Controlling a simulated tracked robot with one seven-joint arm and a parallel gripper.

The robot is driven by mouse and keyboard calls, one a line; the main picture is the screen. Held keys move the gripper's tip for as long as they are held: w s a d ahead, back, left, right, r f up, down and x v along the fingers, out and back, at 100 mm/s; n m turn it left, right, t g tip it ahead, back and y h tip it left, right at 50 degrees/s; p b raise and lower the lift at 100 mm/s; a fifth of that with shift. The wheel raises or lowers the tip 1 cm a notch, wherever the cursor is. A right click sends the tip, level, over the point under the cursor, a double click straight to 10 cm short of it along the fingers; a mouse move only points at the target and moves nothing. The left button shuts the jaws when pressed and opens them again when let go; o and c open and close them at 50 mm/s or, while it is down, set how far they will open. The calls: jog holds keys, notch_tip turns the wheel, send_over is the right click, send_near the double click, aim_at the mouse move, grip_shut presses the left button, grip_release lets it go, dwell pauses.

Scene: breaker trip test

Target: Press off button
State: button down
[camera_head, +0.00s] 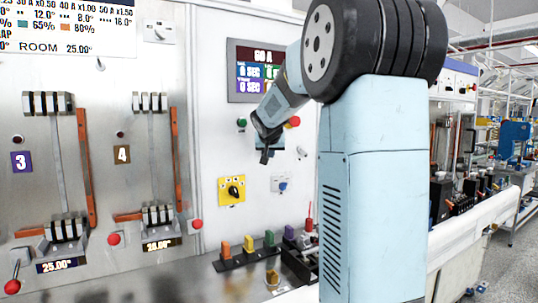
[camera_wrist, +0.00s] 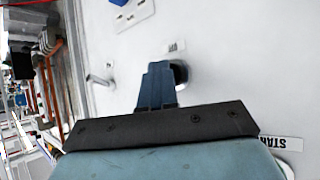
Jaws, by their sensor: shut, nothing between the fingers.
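My gripper (camera_head: 265,155) is in front of the white panel in the head view, pointing down below the display. Its fingers are together and empty; they also show in the wrist view (camera_wrist: 157,85). A green button (camera_head: 241,122) sits to the left. In the wrist view a dark round fitting (camera_wrist: 181,72) is beside the fingertips, partly covered; I cannot tell whether they touch. An upside-down label beginning "STAR" (camera_wrist: 282,143) is at right. No label reading off is legible.
The display (camera_head: 255,72) reads 60 A. A yellow plate with a black knob (camera_head: 232,190) and a small blue-grey switch (camera_head: 282,183) are lower on the panel. Several coloured terminals (camera_head: 248,245) line the bench below. Breaker rigs with red-knobbed levers (camera_head: 113,239) stand at left.

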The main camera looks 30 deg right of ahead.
jog(key=shift+s, duration=0.85)
jog(key=s, duration=0.5)
jog(key=shift+d, duration=0.1)
dwell(0.8)
jog(key=s+a+f+n+g+y, duration=0.1)
jog(key=s+a+f, duration=0.3)
jog(key=s, duration=0.6)
jog(key=s+a+f+n+g+y, duration=0.1)
jog(key=s+a+f, duration=0.3)
jog(key=s+a, duration=0.5)
jog(key=s+a+f+n+g+y, duration=0.1)
jog(key=s+a+f+n+y, duration=0.2)
jog(key=s+a, duration=0.4)
jog(key=s+f, duration=0.1)
jog(key=s, duration=0.5)
jog(key=shift+n+g, duration=0.3)
jog(key=shift+g, duration=0.1)
jog(key=shift+a+f, duration=0.1)
